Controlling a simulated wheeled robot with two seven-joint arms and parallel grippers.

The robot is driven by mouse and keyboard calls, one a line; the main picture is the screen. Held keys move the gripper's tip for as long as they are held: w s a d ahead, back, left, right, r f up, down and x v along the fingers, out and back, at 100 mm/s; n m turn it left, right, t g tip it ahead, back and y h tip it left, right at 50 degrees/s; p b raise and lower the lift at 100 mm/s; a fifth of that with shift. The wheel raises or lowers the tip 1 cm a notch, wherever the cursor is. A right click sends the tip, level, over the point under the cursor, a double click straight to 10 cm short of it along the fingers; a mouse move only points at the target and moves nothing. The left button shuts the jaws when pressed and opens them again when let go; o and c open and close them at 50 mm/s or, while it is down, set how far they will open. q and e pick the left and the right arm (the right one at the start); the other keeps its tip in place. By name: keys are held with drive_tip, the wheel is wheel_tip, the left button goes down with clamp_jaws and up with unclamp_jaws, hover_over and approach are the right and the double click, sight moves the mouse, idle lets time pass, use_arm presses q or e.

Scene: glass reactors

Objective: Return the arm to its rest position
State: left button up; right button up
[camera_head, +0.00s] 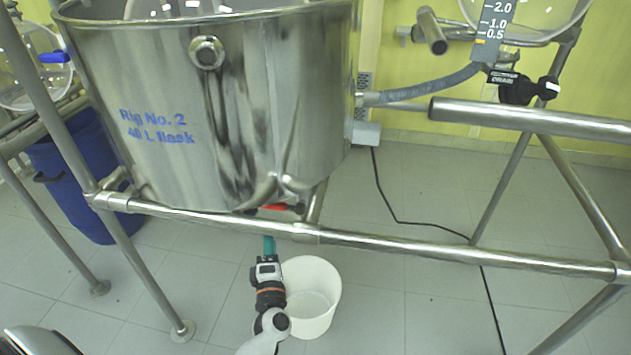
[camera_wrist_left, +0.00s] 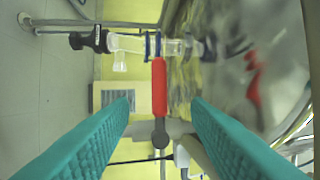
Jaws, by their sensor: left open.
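My left gripper (camera_head: 269,244) shows teal fingers just below the front rail, under the steel vessel. Its arm comes up from the bottom edge, in front of a white bucket. In the left wrist view the two teal fingers of this gripper (camera_wrist_left: 161,100) are spread wide, with nothing clamped between them. A red handle (camera_wrist_left: 159,86) lies in line with the gap, apart from both fingers; its depth relative to the tips is unclear. Red also shows under the vessel in the head view (camera_head: 276,207). My right gripper is not in view.
The steel vessel (camera_head: 240,110), labelled Rig No. 2, hangs above the front rail (camera_head: 400,245). The white bucket (camera_head: 322,285) stands on the floor beside my arm. A blue bin (camera_head: 65,175) stands at left. A black cable (camera_head: 420,225) crosses the tiles. Open floor lies at right.

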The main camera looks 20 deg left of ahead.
use_arm(q)
drive_tip(key=s+d+f+m+g+h, duration=0.45)
drive_tip(key=d+f+m+h, duration=0.2)
drive_tip(key=f+m, duration=0.35)
drive_tip(key=s+d+f+m+g+h, duration=0.3)
drive_tip(key=s+d+f+m+h, duration=0.3)
drive_tip(key=d+f+m, duration=0.3)
drive_tip(key=s+a+f+m+g+y+p, duration=0.1)
drive_tip(key=s+p, duration=0.4)
drive_tip(key=s, duration=0.5)
drive_tip(key=s+a+f+m+g+p, duration=0.3)
drive_tip(key=s+f+m+g+p, duration=0.1)
drive_tip(key=s, duration=0.7)
drive_tip(key=s+a+f+m+g+y+p, duration=0.1)
drive_tip(key=s+a+f+m+g+p, duration=0.1)
drive_tip(key=s+p, duration=0.5)
drive_tip(key=s+f+g, duration=0.1)
drive_tip(key=s, duration=0.2)
drive_tip(key=shift+s+a+f+m+g+y, duration=0.15)
drive_tip(key=shift+s+a+m+g+y, duration=0.05)
drive_tip(key=shift+s+m+g+y, duration=0.2)
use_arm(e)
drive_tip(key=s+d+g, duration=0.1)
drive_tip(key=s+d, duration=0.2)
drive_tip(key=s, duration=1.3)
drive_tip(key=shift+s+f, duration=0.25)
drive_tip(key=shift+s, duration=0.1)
